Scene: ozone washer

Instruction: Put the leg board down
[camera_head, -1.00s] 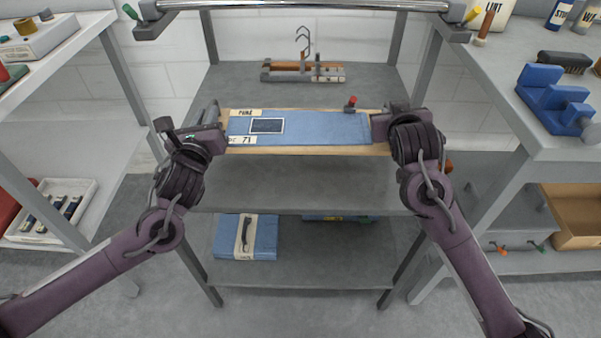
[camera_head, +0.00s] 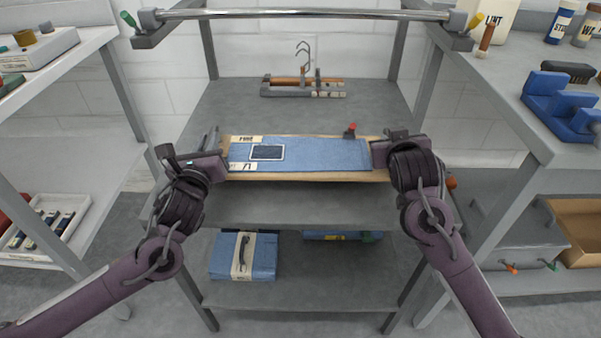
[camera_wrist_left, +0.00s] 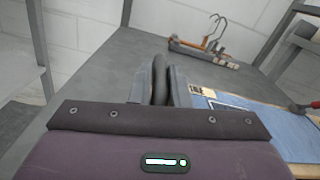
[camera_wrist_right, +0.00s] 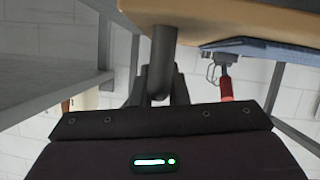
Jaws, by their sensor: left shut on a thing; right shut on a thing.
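The leg board (camera_head: 300,178) is a long pale wooden board with a blue cloth (camera_head: 325,155) and white labels on top. It spans across the front of the grey upper shelf (camera_head: 250,108), between my two grippers. My left gripper (camera_head: 218,160) is shut on the dark handle at its left end, which also shows in the left wrist view (camera_wrist_left: 159,80). My right gripper (camera_head: 382,152) is shut on the grey handle at its right end, which shows in the right wrist view (camera_wrist_right: 160,60). I cannot tell whether the board touches the shelf.
A wooden hanger with metal hooks (camera_head: 303,87) lies farther back on the upper shelf. A metal rail (camera_head: 300,14) crosses above. A folded blue bundle (camera_head: 243,256) lies on the lower shelf. A side table (camera_head: 480,110) with a blue block (camera_head: 560,105) stands at right.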

